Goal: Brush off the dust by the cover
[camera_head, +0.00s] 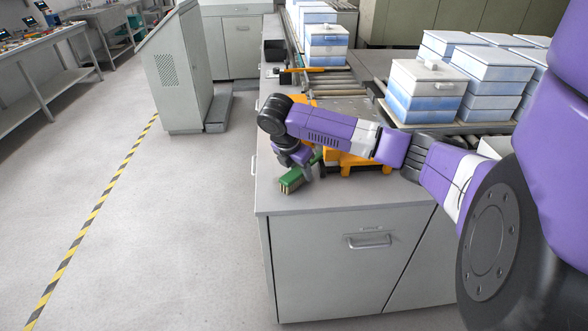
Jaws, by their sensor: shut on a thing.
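My gripper (303,172) is at the left end of the grey counter (330,195), pointing down. It is shut on a green brush (291,181) with pale bristles. The brush is low over the counter top near its left edge; I cannot tell whether it touches the surface. An orange object (352,164) is on the counter just right of my gripper, partly hidden behind my purple arm. I cannot tell which thing is the cover. No dust can be made out at this size.
White and blue lidded boxes (427,90) stand on a roller conveyor right of and behind my arm. More boxes (326,42) stand at the back. An orange-handled tool (303,69) lies farther back on the counter. A grey cabinet (176,80) stands to the left. The floor between is clear.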

